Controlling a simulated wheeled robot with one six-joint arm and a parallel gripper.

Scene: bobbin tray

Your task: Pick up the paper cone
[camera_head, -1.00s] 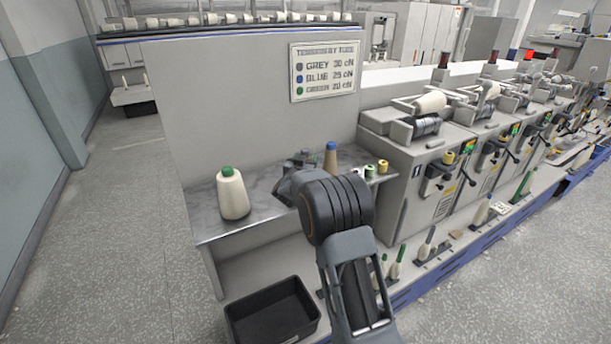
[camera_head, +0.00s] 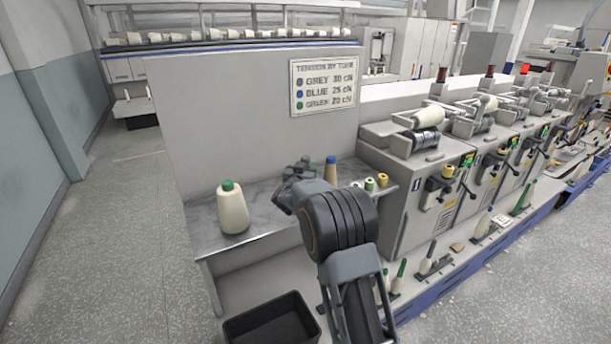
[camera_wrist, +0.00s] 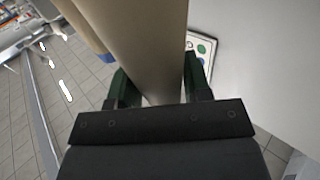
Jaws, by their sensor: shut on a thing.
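The paper cone (camera_wrist: 148,40) is plain tan and fills the upper middle of the wrist view. My gripper (camera_wrist: 157,82) is shut on it, with one dark green finger on each side of the cone. In the head view my gripper (camera_head: 298,172) is over the grey shelf, left of a brown cone with a blue top (camera_head: 331,172). The held cone is hidden or too small to make out there, and I cannot tell whether it touches the shelf.
A cream cone with a green top (camera_head: 232,208) stands on the shelf (camera_head: 195,225) at the left. Small green and yellow spools (camera_head: 370,184) are at its right end. A black bin (camera_head: 240,330) is on the floor. A sign board (camera_head: 325,86) hangs behind.

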